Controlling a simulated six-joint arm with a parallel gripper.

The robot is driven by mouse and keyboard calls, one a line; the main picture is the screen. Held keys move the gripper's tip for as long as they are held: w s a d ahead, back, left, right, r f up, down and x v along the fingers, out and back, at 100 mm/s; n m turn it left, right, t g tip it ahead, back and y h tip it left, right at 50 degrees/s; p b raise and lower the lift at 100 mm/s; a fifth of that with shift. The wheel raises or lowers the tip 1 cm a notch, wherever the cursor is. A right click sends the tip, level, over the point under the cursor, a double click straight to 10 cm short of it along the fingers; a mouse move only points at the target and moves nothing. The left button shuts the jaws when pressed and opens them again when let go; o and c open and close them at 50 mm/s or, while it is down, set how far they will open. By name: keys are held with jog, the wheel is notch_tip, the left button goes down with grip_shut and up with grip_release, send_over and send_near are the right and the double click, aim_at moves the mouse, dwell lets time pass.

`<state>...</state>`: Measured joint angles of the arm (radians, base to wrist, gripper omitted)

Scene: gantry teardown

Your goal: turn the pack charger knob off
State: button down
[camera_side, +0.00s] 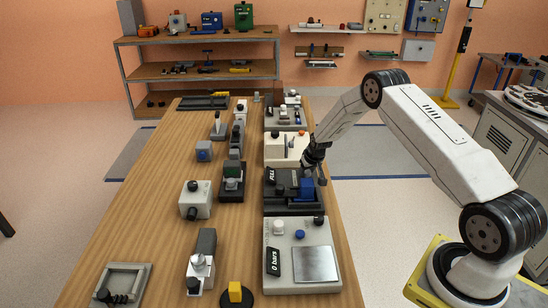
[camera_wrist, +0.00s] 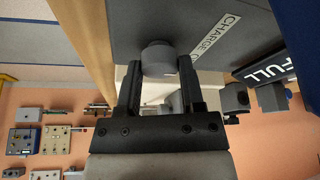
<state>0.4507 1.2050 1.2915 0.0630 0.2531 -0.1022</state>
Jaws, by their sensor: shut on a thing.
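The pack charger (camera_side: 292,207) is a dark unit near the right edge of the bench, with a blue pack (camera_side: 306,187) on it and a FULL sign (camera_side: 271,175). In the wrist view its dark grey face (camera_wrist: 200,30) carries a CHARGE label (camera_wrist: 222,40), partly hidden. A round grey knob (camera_wrist: 158,57) stands out from that face. My gripper (camera_wrist: 158,68) is shut on this knob, one finger on each side. In the side view my gripper (camera_side: 316,170) reaches down at the charger's right back corner, and the knob cannot be made out. The knob's setting cannot be read.
A white unit (camera_side: 287,149) stands just behind the charger, close to my gripper. A pale unit with a metal plate (camera_side: 314,264) stands in front. Several small devices line the bench's middle. The bench's left side (camera_side: 140,205) is mostly clear.

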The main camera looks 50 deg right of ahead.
jog(key=shift+c, duration=1.1)
grip_release()
jog(key=shift+r, duration=0.1)
jog(key=v, duration=0.7)
jog(key=shift+s+r, duration=0.2)
jog(key=shift+r, duration=0.1)
jog(key=shift+a, duration=0.1)
